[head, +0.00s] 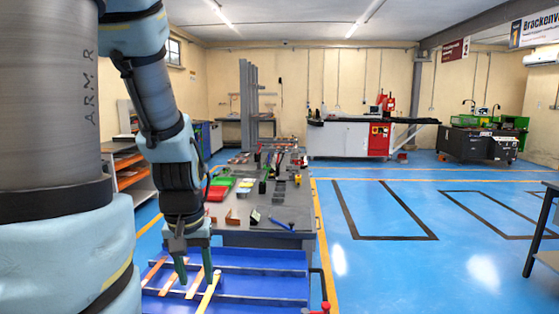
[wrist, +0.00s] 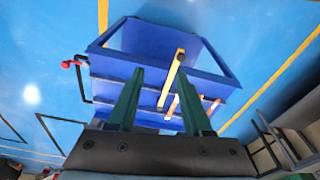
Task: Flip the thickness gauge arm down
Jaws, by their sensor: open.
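I cannot pick out the thickness gauge arm in either view; any such part is too small or hidden. The red and white machine (head: 345,138) stands far off against the back wall, with its small parts too small to make out. My gripper (head: 195,272) hangs pointing down over the blue rack, its two green fingers apart. In the wrist view, my gripper (wrist: 161,74) is open with nothing clamped between the fingers.
A dark green-topped machine (head: 480,143) stands back right. Blue floor at right is mostly clear.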

